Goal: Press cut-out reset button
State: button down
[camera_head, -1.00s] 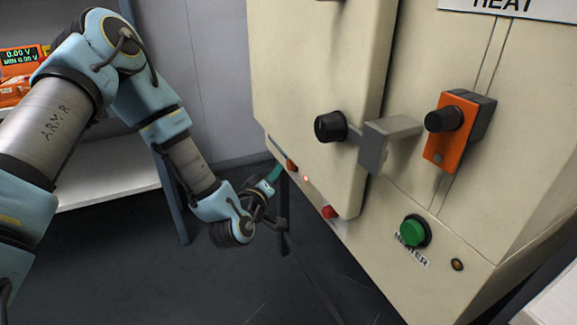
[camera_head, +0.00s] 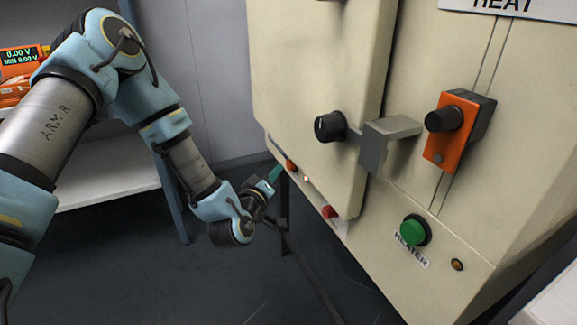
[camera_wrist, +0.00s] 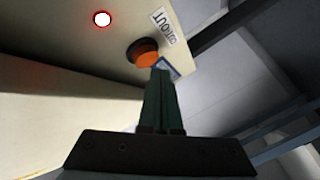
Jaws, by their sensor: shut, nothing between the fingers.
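The cut-out reset button (camera_wrist: 143,52) is orange with a dark collar, beside a CUTOUT label (camera_wrist: 160,27) in the wrist view. In the head view the small orange-red button (camera_head: 291,166) sits low on the oven's left side. My gripper (camera_wrist: 160,75) is shut and empty, its green fingers pointing at the button. The fingertips overlap the button's lower edge in the wrist view; I cannot tell whether they touch it. In the head view the gripper (camera_head: 274,175) is just left of and below the button. A lit red lamp (camera_wrist: 102,18) is near the button.
The cream oven (camera_head: 310,60) fills the right side. It bears a black knob (camera_head: 330,127), a metal latch (camera_head: 385,142), a red button (camera_head: 328,212), a green HEATER button (camera_head: 414,231) and an orange unit (camera_head: 452,130). A shelf (camera_head: 105,185) stands behind my arm.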

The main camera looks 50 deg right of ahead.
jog(key=shift+s+d, duration=0.15)
jog(key=shift+d, duration=0.25)
jog(key=shift+s+d, duration=0.2)
jog(key=shift+d, duration=0.25)
dwell(0.7)
dwell(0.4)
jog(key=shift+w+a, duration=0.35)
jog(key=shift+a, duration=0.55)
jog(key=a, duration=0.1)
jog(key=w+a, duration=0.1)
jog(key=a, duration=0.2)
jog(key=shift+w+a+b, duration=0.3)
jog(key=shift+w+b, duration=0.05)
jog(key=shift+w, duration=0.05)
dwell(0.4)
